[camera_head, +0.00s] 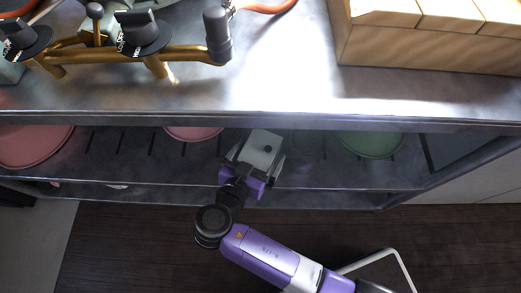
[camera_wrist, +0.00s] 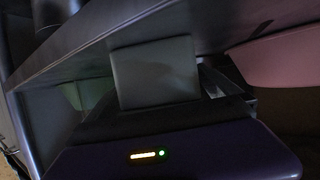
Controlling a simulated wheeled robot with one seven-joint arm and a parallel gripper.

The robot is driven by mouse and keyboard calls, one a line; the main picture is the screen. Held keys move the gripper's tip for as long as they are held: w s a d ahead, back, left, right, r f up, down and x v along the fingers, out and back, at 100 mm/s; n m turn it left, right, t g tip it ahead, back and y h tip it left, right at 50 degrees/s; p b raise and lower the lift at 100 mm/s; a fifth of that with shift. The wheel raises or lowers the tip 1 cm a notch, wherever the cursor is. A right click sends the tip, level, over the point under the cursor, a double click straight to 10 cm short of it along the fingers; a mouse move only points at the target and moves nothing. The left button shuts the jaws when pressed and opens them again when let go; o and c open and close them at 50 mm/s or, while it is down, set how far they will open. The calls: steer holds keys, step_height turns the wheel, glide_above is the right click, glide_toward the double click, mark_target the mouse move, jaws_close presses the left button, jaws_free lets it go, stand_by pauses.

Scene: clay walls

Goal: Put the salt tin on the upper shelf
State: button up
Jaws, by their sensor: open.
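A pale grey box-shaped tin, which I take to be the salt tin (camera_head: 264,146), is in the open-fronted shelf space under the counter. It also shows in the wrist view (camera_wrist: 155,72), straight ahead of the hand. My gripper (camera_head: 255,158) reaches into this space from the front, with its fingers apart on either side of the tin. Whether the fingers touch the tin is not clear. The slatted shelf (camera_head: 305,172) lies below the tin; the tin's base is hidden, so I cannot tell whether it rests there.
A pink dish (camera_head: 33,146) and another pink dish (camera_head: 193,133) are left of my gripper, and a green dish (camera_head: 371,144) is right. The counter edge (camera_head: 300,119) overhangs. A brass tap (camera_head: 150,52) and a wooden box (camera_head: 425,45) are on top.

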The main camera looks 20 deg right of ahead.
steer(key=p+v, duration=0.2)
steer(key=v, duration=0.9)
steer(key=shift+p, duration=0.35)
steer(key=shift+a, duration=0.1)
